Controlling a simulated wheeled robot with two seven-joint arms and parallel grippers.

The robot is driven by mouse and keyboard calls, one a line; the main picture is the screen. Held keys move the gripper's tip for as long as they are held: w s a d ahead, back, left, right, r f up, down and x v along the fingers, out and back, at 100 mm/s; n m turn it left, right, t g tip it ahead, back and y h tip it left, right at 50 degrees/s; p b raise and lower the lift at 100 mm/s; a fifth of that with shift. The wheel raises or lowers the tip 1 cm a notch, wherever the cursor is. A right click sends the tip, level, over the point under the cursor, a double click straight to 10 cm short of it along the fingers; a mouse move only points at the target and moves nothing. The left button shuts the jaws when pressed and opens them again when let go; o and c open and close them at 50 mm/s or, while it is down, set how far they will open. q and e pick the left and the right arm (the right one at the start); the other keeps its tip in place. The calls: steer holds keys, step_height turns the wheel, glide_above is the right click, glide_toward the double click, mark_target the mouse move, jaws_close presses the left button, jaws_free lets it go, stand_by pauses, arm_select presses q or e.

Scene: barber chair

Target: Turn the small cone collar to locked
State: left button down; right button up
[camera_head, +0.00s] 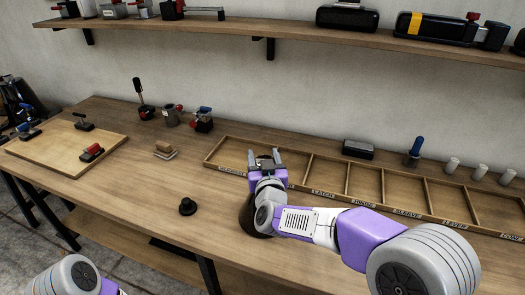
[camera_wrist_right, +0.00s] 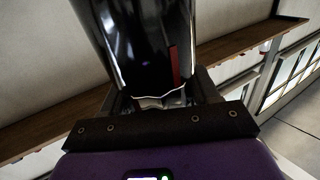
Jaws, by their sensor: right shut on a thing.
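My right gripper (camera_head: 265,158) is at the left end of the wooden tray, fingers pointing toward the back wall. In the right wrist view its jaws (camera_wrist_right: 160,100) are shut on a glossy black part (camera_wrist_right: 135,40) that widens upward. I cannot tell whether this part is the small cone collar or how it is turned. A small black stepped round piece (camera_head: 187,207) stands apart on the table, left of my right wrist. A dark rounded shape (camera_head: 250,217) is partly hidden behind that wrist. My left gripper is out of view; only part of my left arm shows at the lower left.
The labelled wooden tray (camera_head: 400,214) runs along the right of the table. Clamps stand behind its left end, and a wooden board (camera_head: 65,140) with red- and blue-handled clamps lies far left. A shelf (camera_head: 240,40) hangs above.

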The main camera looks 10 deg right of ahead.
steer(key=m+g+h+p, duration=0.1)
steer(key=m+h+p, duration=0.1)
steer(key=h, duration=0.1)
steer(key=m+g+h+p, duration=0.1)
steer(key=m+h+p, duration=0.1)
steer(key=h+p, duration=0.1)
steer(key=m+g+h+p, duration=0.2)
steer(key=h, duration=0.1)
steer(key=shift+s+d+r+p, duration=0.1)
steer(key=shift+d+r+p, duration=0.05)
steer(key=shift+d+p, duration=0.2)
steer(key=shift+s+d+m+g+h+p, duration=0.1)
steer(key=shift+d+m+g+h+p, duration=0.1)
steer(key=shift+m+g+h+p, duration=0.75)
steer(key=shift+f+m+h+b, duration=0.2)
steer(key=shift+m+h+b, duration=0.05)
steer(key=shift+b, duration=0.05)
steer(key=o, duration=1)
steer(key=shift+p+v, duration=0.35)
steer(key=shift+v, duration=3.45)
